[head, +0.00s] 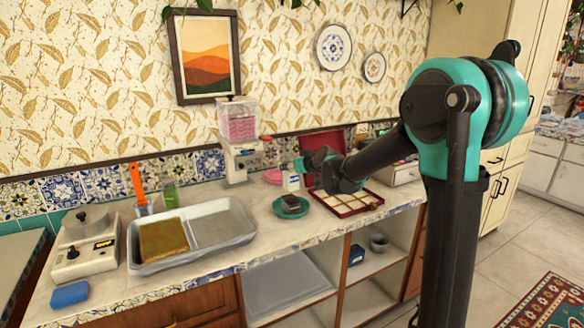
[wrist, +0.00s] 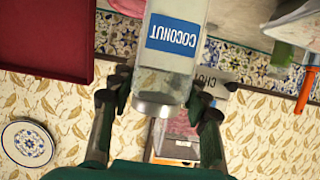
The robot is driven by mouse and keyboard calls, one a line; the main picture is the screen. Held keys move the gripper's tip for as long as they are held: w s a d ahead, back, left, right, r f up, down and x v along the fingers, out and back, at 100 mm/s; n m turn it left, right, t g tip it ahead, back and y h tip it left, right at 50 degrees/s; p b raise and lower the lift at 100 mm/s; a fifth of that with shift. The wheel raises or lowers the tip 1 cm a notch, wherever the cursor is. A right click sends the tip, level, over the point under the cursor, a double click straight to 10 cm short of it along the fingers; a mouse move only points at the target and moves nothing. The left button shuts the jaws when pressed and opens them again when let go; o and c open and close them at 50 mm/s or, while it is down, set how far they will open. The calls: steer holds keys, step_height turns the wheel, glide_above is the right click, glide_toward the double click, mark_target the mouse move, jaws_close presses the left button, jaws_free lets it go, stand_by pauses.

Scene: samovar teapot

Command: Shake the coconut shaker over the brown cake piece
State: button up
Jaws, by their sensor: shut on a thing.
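My gripper (wrist: 160,92) is shut on the coconut shaker (wrist: 176,45), a clear jar with a blue COCONUT label and a metal cap. The fingers hold it near the cap. The label reads upside down in the wrist view, where the whole room is also inverted, so the shaker looks roughly upright. In the head view the shaker (head: 291,181) is above the green plate (head: 280,213). The dark brown cake piece (head: 291,203) is on this plate, below the shaker. The wrist view does not show the cake piece.
A grey tray (head: 228,247) with a brown slab (head: 163,240) is left of the plate. An open red box (head: 342,206) is right of it. A dispenser with pink contents (head: 238,125) stands behind. A scale (head: 85,245) and blue sponge (head: 70,294) are far left.

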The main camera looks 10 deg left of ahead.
mark_target(296, 177)
steer(key=shift+w+f+n, duration=0.1)
steer(key=shift+f+n, duration=0.05)
steer(key=shift+n, duration=0.15)
steer(key=n, duration=0.1)
steer(key=f+n+t+h, duration=0.1)
steer(key=n+t, duration=0.1)
steer(key=shift+w+d+f+h, duration=0.25)
steer(key=shift+w+d+h, duration=0.05)
steer(key=shift+d+h, duration=0.1)
steer(key=n, duration=0.1)
steer(key=f+n+t+h, duration=0.1)
steer(key=n, duration=0.1)
steer(key=d+n+t, duration=0.1)
steer(key=shift+w+f+n, duration=0.3)
steer(key=shift+w+f, duration=0.05)
steer(key=shift+f, duration=0.05)
steer(key=n, duration=0.1)
steer(key=f+n+t, duration=0.1)
steer(key=n, duration=0.1)
steer(key=n+t, duration=0.1)
steer(key=shift+w+d+f+n+h, duration=0.1)
steer(key=shift+d+f+n+h, duration=0.05)
steer(key=shift+f+n+h, duration=0.25)
steer(key=shift+n+t+y, duration=0.3)
steer(key=shift+n+t, duration=0.3)
steer(key=shift+n, duration=0.9)
steer(key=shift+n+t+y, duration=0.3)
steer(key=shift+n+t, duration=0.3)
steer(key=shift+n, duration=0.9)
